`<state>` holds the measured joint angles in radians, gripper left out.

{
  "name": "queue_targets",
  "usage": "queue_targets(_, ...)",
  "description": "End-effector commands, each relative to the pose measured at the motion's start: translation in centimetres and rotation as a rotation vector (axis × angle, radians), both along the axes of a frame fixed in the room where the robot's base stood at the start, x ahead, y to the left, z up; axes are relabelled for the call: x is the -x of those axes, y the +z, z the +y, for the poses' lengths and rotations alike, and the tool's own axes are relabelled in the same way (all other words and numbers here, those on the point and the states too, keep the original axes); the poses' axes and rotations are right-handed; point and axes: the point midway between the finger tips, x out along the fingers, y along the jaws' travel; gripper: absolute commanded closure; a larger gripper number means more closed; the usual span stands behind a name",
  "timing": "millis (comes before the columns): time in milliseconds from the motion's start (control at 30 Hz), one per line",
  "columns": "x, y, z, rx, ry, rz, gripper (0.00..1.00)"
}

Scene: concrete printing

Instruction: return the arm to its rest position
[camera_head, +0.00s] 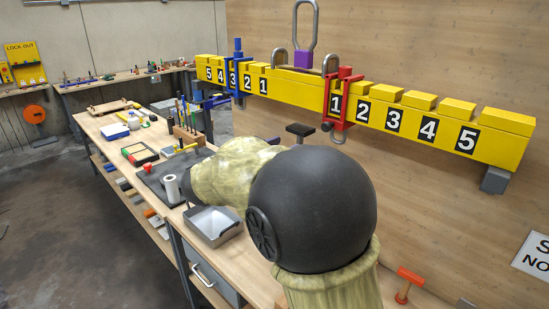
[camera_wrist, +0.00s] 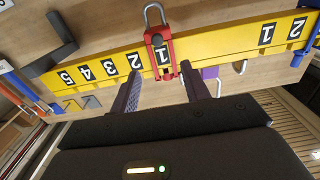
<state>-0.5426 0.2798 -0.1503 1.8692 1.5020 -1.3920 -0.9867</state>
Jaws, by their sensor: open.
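My gripper (camera_wrist: 159,72) shows in the wrist view with its two dark fingers spread apart and nothing between them. Its fingertips point toward the yellow numbered beam (camera_wrist: 105,68), with the red clamp (camera_wrist: 160,48) at a 1 mark showing between and beyond them. Whether they touch the beam cannot be told. In the head view my arm, in a pale sleeve with a large black joint, fills the middle foreground and hides the gripper. There the beam (camera_head: 413,123) runs along the wooden wall with the red clamp (camera_head: 341,100) right of its middle.
A blue clamp (camera_head: 238,75) sits on the beam's left half, and a purple block with a metal loop (camera_head: 304,58) on its middle. Below my arm stand a grey metal tray (camera_head: 213,224) and a white roll (camera_head: 171,188) on the workbench.

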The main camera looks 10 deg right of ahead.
Motion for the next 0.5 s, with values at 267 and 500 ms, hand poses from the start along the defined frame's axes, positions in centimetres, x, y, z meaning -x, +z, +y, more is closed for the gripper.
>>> queue_targets(267,1.07,0.04,1.63,-0.001,0.0,0.0,0.54)
queue_targets(500,1.01,0.05,1.58,-0.001,0.002,-0.001,0.54)
